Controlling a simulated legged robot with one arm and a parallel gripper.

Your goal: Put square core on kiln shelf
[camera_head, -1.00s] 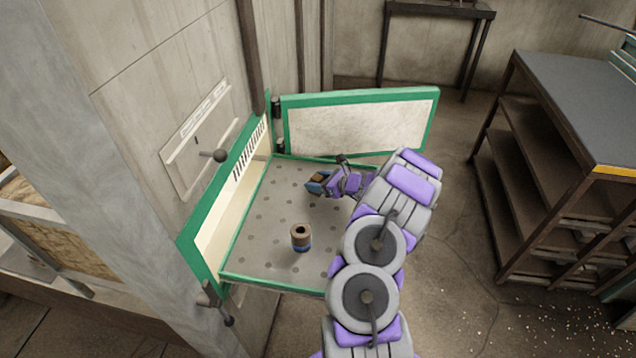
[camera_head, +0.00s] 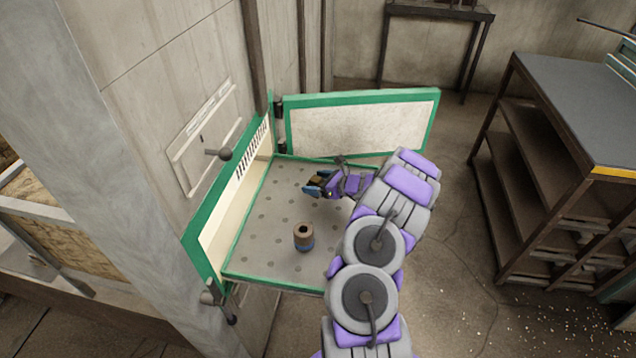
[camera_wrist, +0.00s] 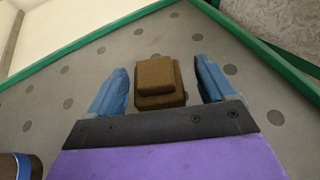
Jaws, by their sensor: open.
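The square core (camera_wrist: 158,80) is a brown stepped block. In the wrist view it stands on the grey perforated kiln shelf (camera_wrist: 60,75), between the two blue fingers of my gripper (camera_wrist: 160,88). The fingers are spread, with a gap on each side of the core. In the head view my gripper (camera_head: 318,184) is over the far right part of the shelf (camera_head: 262,230), and the core (camera_head: 319,180) shows only in part between the fingers.
A round brown core with a blue base (camera_head: 304,237) stands on the near part of the shelf. The green-framed kiln door (camera_head: 360,122) is swung open behind my gripper. A green rim (camera_wrist: 265,50) edges the shelf. A dark shelving table (camera_head: 580,110) stands at right.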

